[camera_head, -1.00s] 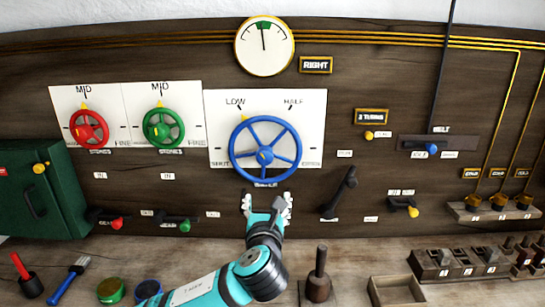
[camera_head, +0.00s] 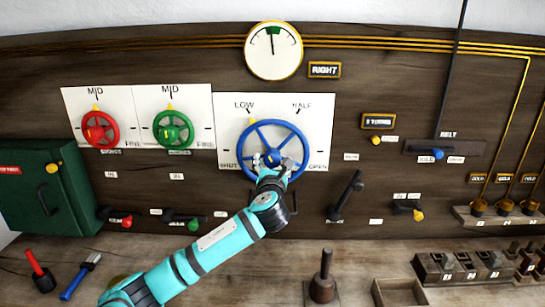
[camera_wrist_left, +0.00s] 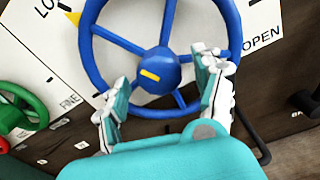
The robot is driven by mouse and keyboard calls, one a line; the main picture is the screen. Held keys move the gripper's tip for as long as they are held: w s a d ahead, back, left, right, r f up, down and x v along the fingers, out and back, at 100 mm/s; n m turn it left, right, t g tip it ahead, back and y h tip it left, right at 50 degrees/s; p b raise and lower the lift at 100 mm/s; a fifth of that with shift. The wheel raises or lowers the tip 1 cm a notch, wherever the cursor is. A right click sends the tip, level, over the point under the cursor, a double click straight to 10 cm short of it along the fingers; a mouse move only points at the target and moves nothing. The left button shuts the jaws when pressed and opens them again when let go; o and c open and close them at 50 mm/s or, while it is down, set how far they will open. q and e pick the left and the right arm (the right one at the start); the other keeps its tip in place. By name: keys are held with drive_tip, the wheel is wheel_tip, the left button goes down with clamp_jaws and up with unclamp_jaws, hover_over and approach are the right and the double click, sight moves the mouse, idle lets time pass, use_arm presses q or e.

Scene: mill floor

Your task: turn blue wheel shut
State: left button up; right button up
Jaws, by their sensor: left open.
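The blue wheel (camera_head: 272,121) is on a white plate (camera_head: 322,112) marked LOW, HALF, SHUT and OPEN. A yellow pointer (camera_head: 251,121) sits at its rim, just under LOW. My left gripper (camera_head: 273,163) is at the wheel's lower half, its fingers apart. In the left wrist view the wheel's hub (camera_wrist_left: 158,70) with a yellow mark shows between and beyond the fingers (camera_wrist_left: 158,98). The right finger overlaps the wheel's lower right; I cannot tell if it touches. The arm hides part of the lower rim in the head view. My right gripper is not in view.
A red wheel (camera_head: 100,128) and a green wheel (camera_head: 173,130) are to the left. A round gauge (camera_head: 273,50) hangs above. A black lever (camera_head: 345,196) stands out at lower right. A wooden peg (camera_head: 322,278) stands on the bench. A green box (camera_head: 45,190) is at far left.

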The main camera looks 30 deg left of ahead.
use_arm(q)
drive_tip(key=shift+x, duration=1)
drive_tip(key=shift+w+a, duration=0.1)
drive_tip(key=shift+w, duration=0.1)
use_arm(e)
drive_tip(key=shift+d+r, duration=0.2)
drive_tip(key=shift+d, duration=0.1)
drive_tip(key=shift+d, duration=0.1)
use_arm(q)
drive_tip(key=c, duration=1.2)
